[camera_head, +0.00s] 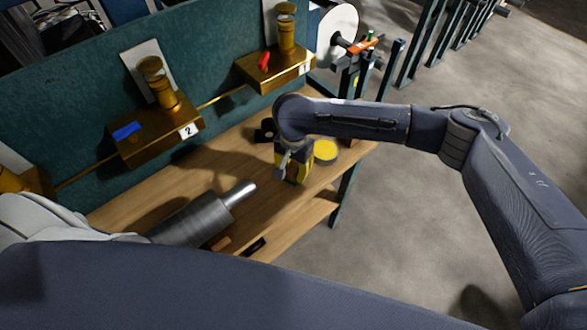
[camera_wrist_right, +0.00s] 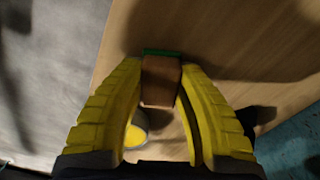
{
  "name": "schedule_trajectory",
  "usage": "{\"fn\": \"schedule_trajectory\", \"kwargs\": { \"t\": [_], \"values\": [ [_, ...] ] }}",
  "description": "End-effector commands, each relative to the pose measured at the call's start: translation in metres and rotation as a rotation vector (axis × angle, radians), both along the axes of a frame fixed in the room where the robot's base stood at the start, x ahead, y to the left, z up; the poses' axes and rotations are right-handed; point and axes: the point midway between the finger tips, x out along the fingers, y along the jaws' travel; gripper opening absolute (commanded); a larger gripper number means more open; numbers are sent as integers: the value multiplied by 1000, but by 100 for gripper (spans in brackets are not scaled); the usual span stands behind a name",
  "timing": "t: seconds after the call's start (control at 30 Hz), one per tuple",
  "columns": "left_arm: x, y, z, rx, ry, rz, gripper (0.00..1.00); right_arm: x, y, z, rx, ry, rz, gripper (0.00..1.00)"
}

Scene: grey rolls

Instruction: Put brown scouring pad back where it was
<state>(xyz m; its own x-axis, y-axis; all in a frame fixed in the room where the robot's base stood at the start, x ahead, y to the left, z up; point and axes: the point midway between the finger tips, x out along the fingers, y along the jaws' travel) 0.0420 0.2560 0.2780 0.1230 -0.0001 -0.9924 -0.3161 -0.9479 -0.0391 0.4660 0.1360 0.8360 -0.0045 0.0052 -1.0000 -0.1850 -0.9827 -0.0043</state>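In the right wrist view, a brown block with a green edge (camera_wrist_right: 160,82), apparently the brown scouring pad, sits between the yellow fingertips of my right gripper (camera_wrist_right: 162,70). Both fingers touch its sides. In the head view my right gripper (camera_head: 292,172) is over the right part of the wooden bench (camera_head: 270,222); the pad cannot be made out there. The pad's height above the bench is hard to tell. My left gripper is out of sight.
A grey roll (camera_head: 195,222) lies on the bench to the left. A yellow-topped round tin (camera_head: 325,151) stands beside my right gripper. Brass shelf 1 (camera_head: 278,76) bears a red item (camera_head: 264,61); shelf 2 (camera_head: 155,138) bears a blue one (camera_head: 126,131). Small brown (camera_head: 220,243) and black (camera_head: 256,246) pieces lie near the front edge.

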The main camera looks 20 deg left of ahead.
Motion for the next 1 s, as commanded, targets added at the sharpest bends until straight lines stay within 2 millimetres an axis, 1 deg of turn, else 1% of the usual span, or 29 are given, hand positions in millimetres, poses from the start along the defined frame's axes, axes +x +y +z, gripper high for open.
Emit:
{"fn": "schedule_trajectory", "kwargs": {
  "t": [0.03, 0.1, 0.17, 0.4, 0.53, 0.67, 1.0],
  "values": [
    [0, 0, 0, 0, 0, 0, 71, 0, 0, 0, 0, 0, 0, 40],
    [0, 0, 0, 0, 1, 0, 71, 0, 0, 0, 0, 0, 0, 48],
    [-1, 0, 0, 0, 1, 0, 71, 0, 0, 0, 0, 0, 0, 54],
    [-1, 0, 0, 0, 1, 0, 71, 0, 0, 1, 0, 0, 0, 54],
    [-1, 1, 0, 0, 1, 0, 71, 1, 0, 7, 1, -1, 1, 54],
    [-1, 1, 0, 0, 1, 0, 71, 1, 0, 23, 0, -4, 1, 54],
    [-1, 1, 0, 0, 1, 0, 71, 1, 0, 79, 0, -4, 1, 54]
  ]
}}
